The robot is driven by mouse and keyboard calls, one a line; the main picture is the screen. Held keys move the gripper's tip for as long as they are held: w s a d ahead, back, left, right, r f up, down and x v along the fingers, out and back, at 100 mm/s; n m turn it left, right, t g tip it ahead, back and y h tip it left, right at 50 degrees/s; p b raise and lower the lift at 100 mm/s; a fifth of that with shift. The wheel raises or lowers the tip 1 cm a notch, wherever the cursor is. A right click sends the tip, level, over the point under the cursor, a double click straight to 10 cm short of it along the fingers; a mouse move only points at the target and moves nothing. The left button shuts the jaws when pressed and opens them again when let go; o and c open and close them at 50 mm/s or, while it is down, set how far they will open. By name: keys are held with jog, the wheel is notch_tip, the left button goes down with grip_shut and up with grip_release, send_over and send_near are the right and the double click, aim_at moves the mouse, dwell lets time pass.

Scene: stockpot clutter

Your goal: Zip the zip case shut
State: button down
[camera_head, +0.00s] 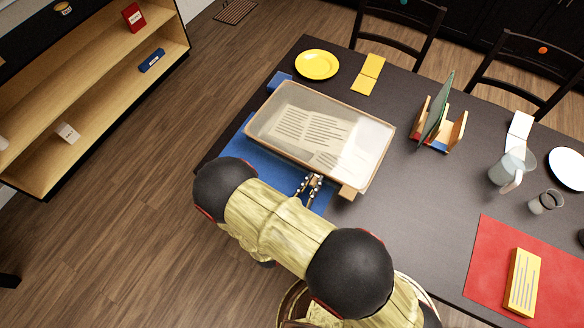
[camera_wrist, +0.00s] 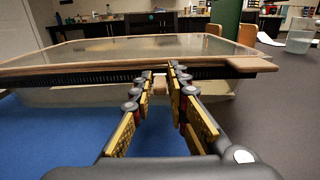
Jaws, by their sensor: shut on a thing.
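The zip case (camera_head: 262,121) is a clear box with a tan rim and papers inside, lying on a blue mat. In the wrist view its near side (camera_wrist: 70,92) shows a dark row of zip teeth under the tan rim. A tan tab (camera_wrist: 248,65) sticks out at the right end of that rim. My gripper (camera_head: 313,181) is at the near long side, right of its middle. In the wrist view my gripper (camera_wrist: 160,74) is shut on a small pale zip pull (camera_wrist: 160,86), mostly hidden between the fingers.
The blue mat (camera_head: 240,150) lies on the dark table (camera_head: 410,200). A yellow plate (camera_head: 317,64) and yellow cards (camera_head: 369,74) lie behind the case. A wooden rack (camera_head: 437,130) with a green board, and a glass jug (camera_head: 506,172), stand right.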

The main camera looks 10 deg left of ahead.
aim_at(333, 182)
jog(key=d, duration=0.2)
jog(key=s+d, duration=0.1)
jog(key=d, duration=0.2)
jog(key=shift+s+d, duration=0.3)
jog(key=shift+s, duration=0.1)
jog(key=c, duration=1.8)
grip_release()
jog(key=shift+c, duration=0.2)
jog(key=shift+a, duration=0.1)
